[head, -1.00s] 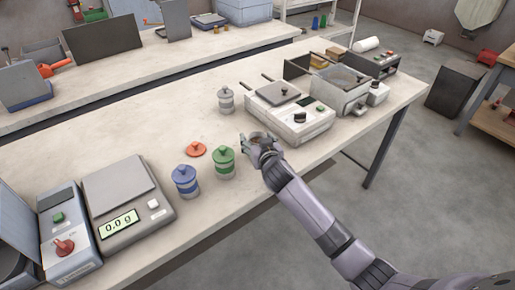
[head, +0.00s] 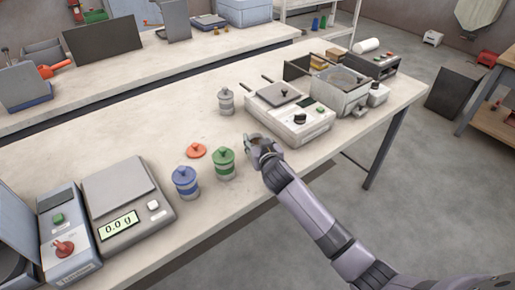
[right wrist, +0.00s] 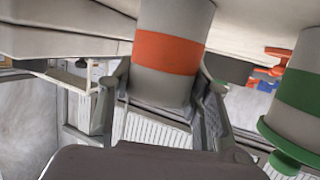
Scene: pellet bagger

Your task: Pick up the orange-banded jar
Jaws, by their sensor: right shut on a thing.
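The orange-banded jar (right wrist: 168,52) is a pale grey jar with a wide orange band. It fills the upper middle of the right wrist view, which is upside down. My right gripper (right wrist: 163,84) is shut on it, with a finger on each side. In the head view my right gripper (head: 264,148) is low at the table's front edge and hides most of the jar. I cannot tell whether the jar's base touches the table. An orange lid (head: 196,150) lies on the table to the left. My left gripper is not in view.
A green-banded jar (head: 224,164) stands close left of my right gripper, with a blue-banded jar (head: 185,183) beyond it. A grey-lidded jar (head: 226,101) stands behind. A sealing device (head: 300,118) is to the right and a scale (head: 128,205) far left.

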